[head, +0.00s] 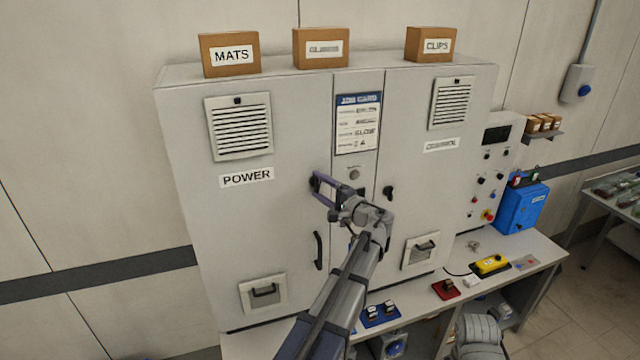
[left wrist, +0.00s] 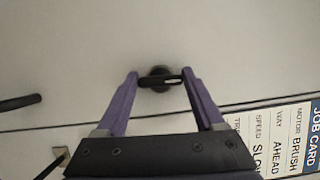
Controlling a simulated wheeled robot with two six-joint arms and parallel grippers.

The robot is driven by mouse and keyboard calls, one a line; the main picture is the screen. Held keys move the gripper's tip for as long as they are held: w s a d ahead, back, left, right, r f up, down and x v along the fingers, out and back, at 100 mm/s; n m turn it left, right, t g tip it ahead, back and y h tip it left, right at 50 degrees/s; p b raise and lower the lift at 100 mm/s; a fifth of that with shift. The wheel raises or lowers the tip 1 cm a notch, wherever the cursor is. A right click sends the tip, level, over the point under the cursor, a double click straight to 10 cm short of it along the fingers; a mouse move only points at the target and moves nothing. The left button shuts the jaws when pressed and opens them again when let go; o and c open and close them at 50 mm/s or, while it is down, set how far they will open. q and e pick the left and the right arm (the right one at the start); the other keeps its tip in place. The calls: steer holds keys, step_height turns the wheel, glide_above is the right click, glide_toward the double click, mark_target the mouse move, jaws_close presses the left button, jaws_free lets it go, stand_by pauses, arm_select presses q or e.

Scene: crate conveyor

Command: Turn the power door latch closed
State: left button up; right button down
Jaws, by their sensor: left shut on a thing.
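The POWER door (head: 240,215) is the left grey cabinet door, and it looks flush with the front. Its black latch (left wrist: 160,79) sits near the door's inner edge. In the left wrist view its lever lies crosswise, spanning between my fingertips. In the head view the latch is mostly hidden behind the fingers. My left gripper (head: 318,186), with purple fingers, is shut on the latch; it also shows in the left wrist view (left wrist: 161,78). My right gripper is not in view; only a grey part of my right arm shows at the bottom.
A black door handle (head: 318,250) is below the latch. The other door's black latch (head: 388,192) is to the right, past the job card (head: 358,124). The bench (head: 540,258) holds a yellow box (head: 490,265), a red block (head: 446,290) and a blue case (head: 520,207).

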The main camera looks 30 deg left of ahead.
arm_select(q)
steer(key=shift+n, duration=0.3)
stand_by(0.4)
steer(key=o, duration=1.4)
steer(key=shift+v, duration=3.9)
steer(key=shift+r, duration=0.1)
